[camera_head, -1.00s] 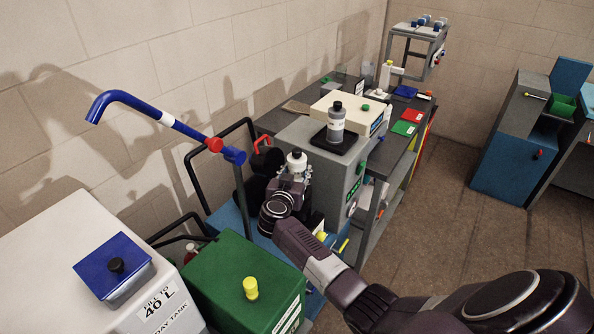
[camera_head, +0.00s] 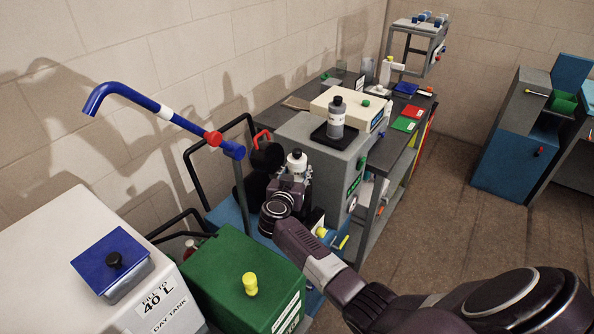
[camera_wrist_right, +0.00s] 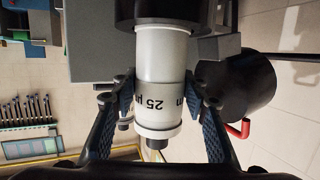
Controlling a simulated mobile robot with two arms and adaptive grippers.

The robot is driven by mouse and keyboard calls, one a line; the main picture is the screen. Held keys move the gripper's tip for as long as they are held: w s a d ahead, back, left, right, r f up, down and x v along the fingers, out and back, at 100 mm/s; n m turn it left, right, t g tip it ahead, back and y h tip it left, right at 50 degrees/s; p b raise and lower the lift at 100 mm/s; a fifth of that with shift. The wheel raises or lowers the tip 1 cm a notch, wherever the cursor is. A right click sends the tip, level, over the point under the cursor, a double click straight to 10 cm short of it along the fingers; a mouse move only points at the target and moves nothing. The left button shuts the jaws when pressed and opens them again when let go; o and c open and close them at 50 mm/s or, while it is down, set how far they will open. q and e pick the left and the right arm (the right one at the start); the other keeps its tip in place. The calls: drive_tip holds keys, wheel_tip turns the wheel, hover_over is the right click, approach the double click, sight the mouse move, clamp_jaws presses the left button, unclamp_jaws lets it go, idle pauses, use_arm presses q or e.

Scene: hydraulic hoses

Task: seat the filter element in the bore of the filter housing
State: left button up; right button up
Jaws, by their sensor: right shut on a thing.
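The filter element is a white cylinder (camera_wrist_right: 158,65) marked "25 µm" with a dark knob at one end. My right gripper (camera_wrist_right: 161,88) is shut on it, one finger on each side. In the head view its white top (camera_head: 296,158) shows above my right gripper (camera_head: 293,183). In the wrist view, the end away from the knob meets a black round part (camera_wrist_right: 165,10), which looks like the filter housing. The bore is hidden, and I cannot tell how deep the element sits in it. My left gripper is not in view.
A grey cabinet (camera_head: 295,126) carrying a grey bottle (camera_head: 336,120) stands close behind the gripper. A black drum (camera_wrist_right: 238,84) with a red handle (camera_wrist_right: 239,130) is beside the element. A green box (camera_head: 235,285) and blue pipe (camera_head: 135,103) are to the left. Floor is open at right.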

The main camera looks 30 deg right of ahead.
drive_tip(key=shift+f+b, duration=1.3)
drive_tip(key=shift+f, duration=0.95)
drive_tip(key=shift+s, duration=0.1)
drive_tip(key=shift+r+p, duration=0.2)
drive_tip(key=shift+p, duration=0.3)
drive_tip(key=shift+r+p, duration=1.25)
drive_tip(key=shift+p, duration=0.1)
drive_tip(key=shift+r, duration=1.35)
drive_tip(key=shift+f+b, duration=1.55)
drive_tip(key=shift+f, duration=1.3)
drive_tip(key=o, duration=1.5)
drive_tip(key=shift+f, duration=0.1)
drive_tip(key=shift+c, duration=0.2)
